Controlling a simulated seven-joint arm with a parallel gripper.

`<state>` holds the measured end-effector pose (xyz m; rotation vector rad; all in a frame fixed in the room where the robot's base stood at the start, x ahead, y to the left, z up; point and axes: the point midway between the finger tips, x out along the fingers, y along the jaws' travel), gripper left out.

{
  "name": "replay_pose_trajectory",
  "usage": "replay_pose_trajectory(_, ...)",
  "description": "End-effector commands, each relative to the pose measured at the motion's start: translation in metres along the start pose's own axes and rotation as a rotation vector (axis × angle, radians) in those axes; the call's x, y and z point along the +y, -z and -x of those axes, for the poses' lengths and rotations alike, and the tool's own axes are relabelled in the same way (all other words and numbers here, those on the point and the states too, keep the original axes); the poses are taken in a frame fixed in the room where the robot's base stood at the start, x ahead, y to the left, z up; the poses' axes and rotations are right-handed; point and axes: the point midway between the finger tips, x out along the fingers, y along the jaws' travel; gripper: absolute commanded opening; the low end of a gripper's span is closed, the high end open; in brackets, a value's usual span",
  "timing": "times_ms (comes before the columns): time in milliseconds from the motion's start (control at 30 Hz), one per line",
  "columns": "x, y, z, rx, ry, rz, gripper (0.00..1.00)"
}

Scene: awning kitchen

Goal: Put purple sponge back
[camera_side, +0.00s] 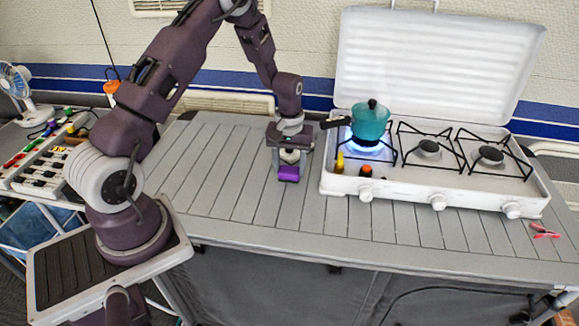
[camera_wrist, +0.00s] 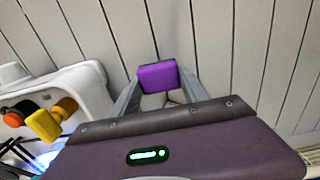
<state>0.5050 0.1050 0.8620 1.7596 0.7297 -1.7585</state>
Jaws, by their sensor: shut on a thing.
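A small purple sponge (camera_side: 288,174) is at the tips of my gripper (camera_side: 289,161), just left of the white stove. In the wrist view the purple sponge (camera_wrist: 157,77) sits between the two fingers of my gripper (camera_wrist: 160,84), which are shut on it. The slatted grey table lies below the sponge. I cannot tell whether the sponge touches the table or is slightly above it.
The white stove (camera_side: 437,202) stands right of my gripper, lid open, with a teal pot (camera_side: 371,122) over a lit blue flame. Its front-left corner holds a yellow item (camera_side: 340,163) and an orange-and-black item (camera_side: 366,171). A pink clip (camera_side: 545,231) lies far right. The slatted table (camera_side: 225,190) is clear on the left.

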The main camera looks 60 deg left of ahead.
Motion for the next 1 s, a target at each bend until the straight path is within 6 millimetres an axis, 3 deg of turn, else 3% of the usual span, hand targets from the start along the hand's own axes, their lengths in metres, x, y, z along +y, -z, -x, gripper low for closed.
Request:
replay_pose_trajectory(167, 0.000, 0.000, -0.002, -0.001, 0.001, 0.000, 0.08)
replay_pose_trajectory(200, 0.000, 0.000, -0.003, 0.000, 0.000, -0.001, 0.56)
replay_pose_trajectory(300, 0.000, 0.000, -0.002, 0.000, 0.000, -0.001, 0.73)
replay_pose_trajectory(667, 0.000, 0.001, 0.005, 0.002, 0.000, -0.001, 0.73)
replay_pose_trajectory(1000, 0.000, 0.001, 0.091, 0.004, -0.001, -0.001, 0.73)
